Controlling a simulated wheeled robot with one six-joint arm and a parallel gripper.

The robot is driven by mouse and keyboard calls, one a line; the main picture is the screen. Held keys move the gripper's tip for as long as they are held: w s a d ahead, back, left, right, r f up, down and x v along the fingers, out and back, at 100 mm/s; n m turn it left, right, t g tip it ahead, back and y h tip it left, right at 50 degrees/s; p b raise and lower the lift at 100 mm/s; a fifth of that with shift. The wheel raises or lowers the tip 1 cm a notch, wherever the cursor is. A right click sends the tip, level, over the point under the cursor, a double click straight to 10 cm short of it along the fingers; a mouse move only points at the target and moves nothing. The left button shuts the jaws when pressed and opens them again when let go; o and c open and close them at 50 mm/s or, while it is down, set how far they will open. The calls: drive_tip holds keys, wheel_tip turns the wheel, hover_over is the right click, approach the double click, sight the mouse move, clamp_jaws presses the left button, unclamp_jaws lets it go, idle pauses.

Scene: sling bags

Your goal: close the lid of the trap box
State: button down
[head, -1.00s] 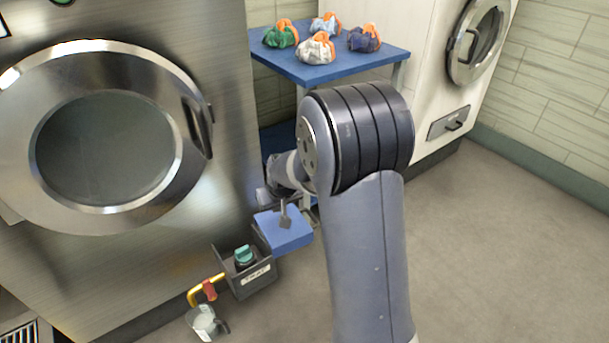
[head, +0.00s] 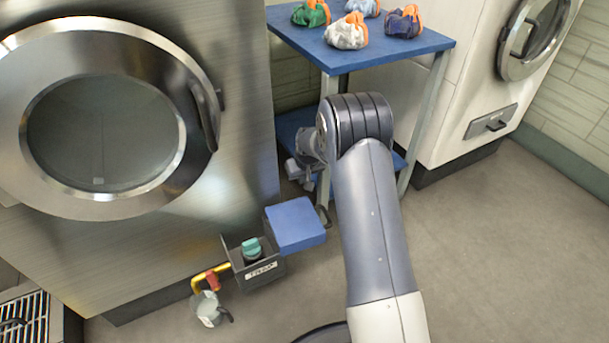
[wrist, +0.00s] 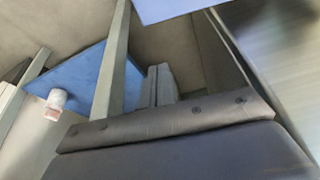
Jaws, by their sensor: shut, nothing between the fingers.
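The trap box (head: 262,274) is a dark grey open box with a label, low on the front of the left machine. A teal knob (head: 251,248) shows inside it. Its blue lid (head: 296,226) stands open, swung out to the right of the box. A blue panel edge at the top of the wrist view, likely the lid (wrist: 170,8), shows too. My gripper (head: 325,216) is at the lid's right edge, mostly hidden by my arm and the lid. In the wrist view its fingers (wrist: 158,86) are together and empty. I cannot tell whether they touch the lid.
A blue table (head: 385,50) with several sling bags stands behind my arm, its legs and lower shelf close to my gripper. A yellow pipe with red handle (head: 213,275) and a jug (head: 208,310) are left of the box. Floor at right is clear.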

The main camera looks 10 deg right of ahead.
drive_tip(key=s+f, duration=0.1)
drive_tip(key=s+f+b, duration=0.1)
drive_tip(key=f+b, duration=0.1)
drive_tip(key=shift+s+d+f, duration=0.15)
drive_tip(key=shift+s+d, duration=0.15)
drive_tip(key=shift+s, duration=0.1)
drive_tip(key=shift+s, duration=0.1)
